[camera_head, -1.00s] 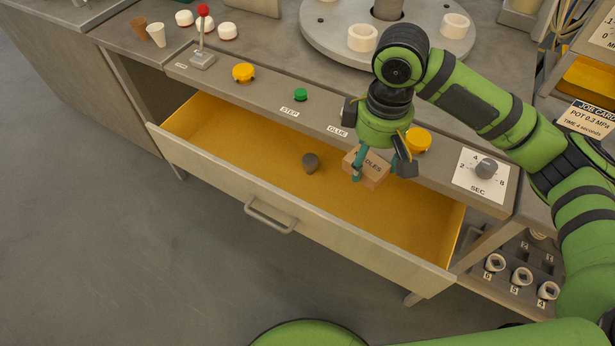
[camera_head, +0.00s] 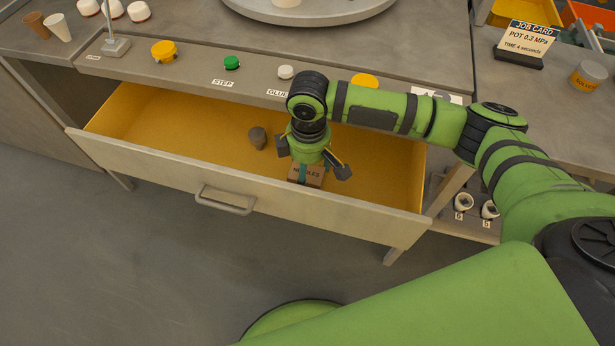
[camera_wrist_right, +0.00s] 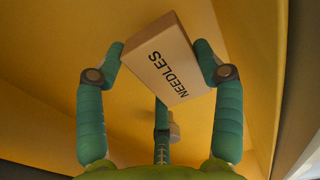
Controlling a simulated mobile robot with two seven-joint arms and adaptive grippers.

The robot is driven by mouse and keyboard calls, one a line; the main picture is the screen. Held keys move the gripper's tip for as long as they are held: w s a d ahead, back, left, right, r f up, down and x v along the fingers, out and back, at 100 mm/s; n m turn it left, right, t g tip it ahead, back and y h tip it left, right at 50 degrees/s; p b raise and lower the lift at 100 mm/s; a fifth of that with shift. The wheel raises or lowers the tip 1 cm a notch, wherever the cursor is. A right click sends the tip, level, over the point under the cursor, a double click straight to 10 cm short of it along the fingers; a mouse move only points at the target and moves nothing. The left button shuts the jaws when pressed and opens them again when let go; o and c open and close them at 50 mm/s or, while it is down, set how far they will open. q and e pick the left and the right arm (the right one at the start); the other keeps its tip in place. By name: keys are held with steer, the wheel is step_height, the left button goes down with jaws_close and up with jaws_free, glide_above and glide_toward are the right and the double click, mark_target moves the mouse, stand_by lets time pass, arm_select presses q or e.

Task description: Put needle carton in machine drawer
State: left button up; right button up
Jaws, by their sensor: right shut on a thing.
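The needle carton (camera_head: 310,176) is a small brown box lettered NEEDLES. In the right wrist view the carton (camera_wrist_right: 163,62) is tilted between the fingers. My right gripper (camera_head: 307,172) is shut on the carton and points down into the open machine drawer (camera_head: 170,162). The drawer has a yellow inside and a grey front with a handle. The carton is inside the drawer's outline, near the front wall. I cannot tell whether it touches the drawer floor. My left gripper is not in view.
A small dark grey knob-like object (camera_head: 257,138) lies in the drawer, left of my gripper. A job card (camera_head: 524,42) stands at the right.

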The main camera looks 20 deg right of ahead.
mark_target(308, 178)
steer(key=shift+f, duration=0.35)
step_height(308, 178, down, 3)
steer(key=shift+f, duration=0.1)
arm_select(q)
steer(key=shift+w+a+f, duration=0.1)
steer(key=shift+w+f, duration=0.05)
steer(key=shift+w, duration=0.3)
arm_select(e)
steer(key=shift+f, duration=0.25)
steer(key=shift+f, duration=0.1)
steer(key=o, duration=1.1)
steer(key=shift+c, duration=0.2)
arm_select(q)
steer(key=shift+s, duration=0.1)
